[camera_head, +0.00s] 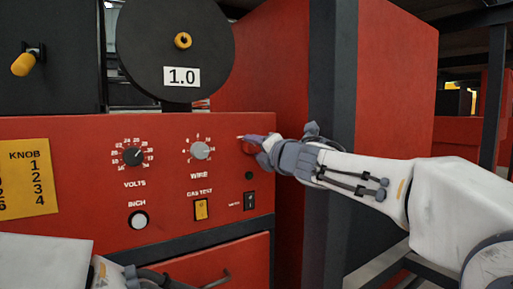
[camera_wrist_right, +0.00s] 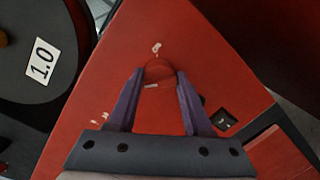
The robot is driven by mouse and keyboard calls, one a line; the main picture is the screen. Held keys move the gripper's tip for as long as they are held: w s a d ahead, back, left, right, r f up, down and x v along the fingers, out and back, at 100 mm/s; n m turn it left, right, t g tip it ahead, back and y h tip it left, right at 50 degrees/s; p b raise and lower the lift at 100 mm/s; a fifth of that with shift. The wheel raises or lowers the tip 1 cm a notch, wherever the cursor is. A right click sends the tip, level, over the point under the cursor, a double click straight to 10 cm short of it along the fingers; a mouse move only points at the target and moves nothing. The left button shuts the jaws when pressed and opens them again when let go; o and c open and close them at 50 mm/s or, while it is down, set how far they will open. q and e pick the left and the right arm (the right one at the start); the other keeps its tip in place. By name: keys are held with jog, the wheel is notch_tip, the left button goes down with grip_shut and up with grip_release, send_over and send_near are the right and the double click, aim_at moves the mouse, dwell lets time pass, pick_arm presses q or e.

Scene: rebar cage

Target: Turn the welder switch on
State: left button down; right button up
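A red round switch knob (camera_wrist_right: 159,70) sits on the upper right of the red welder panel (camera_head: 100,200). A white mark shows on the panel above it and a short pale line on its lower part in the right wrist view. My right gripper (camera_head: 257,145) is at this knob, its fingertips on either side of it (camera_wrist_right: 159,78). The fingers stand apart with the knob between them. I cannot tell whether they press on it. In the head view the fingers partly hide the knob. My left arm shows at the lower left, but its gripper is not in view.
The panel carries a volts dial (camera_head: 133,156), a wire dial (camera_head: 200,150), a white inch button (camera_head: 138,220), a yellow gas test switch (camera_head: 201,210) and a small black switch (camera_head: 249,200). A black spool (camera_head: 150,45) labelled 1.0 stands above. A dark post (camera_head: 331,90) stands right of the panel.

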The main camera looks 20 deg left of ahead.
grip_shut()
jog(key=shift+w+d+r+m+g+p, duration=0.1)
jog(key=shift+m+g+p, duration=0.25)
jog(key=shift+m+p, duration=2.5)
jog(key=shift+a+r+m+g+p, duration=0.1)
jog(key=shift+m+g+p, duration=0.3)
jog(key=shift+m+p, duration=2.45)
jog(key=shift+w+d+r+m+g+p, duration=0.1)
jog(key=shift+m+g+p, duration=0.25)
jog(key=shift+m+p, duration=2.5)
jog(key=shift+f, duration=0.1)
jog(key=o, duration=0.7)
grip_release()
jog(key=shift+c, duration=0.2)
jog(key=shift+f, duration=0.1)
jog(key=shift+s, duration=0.1)
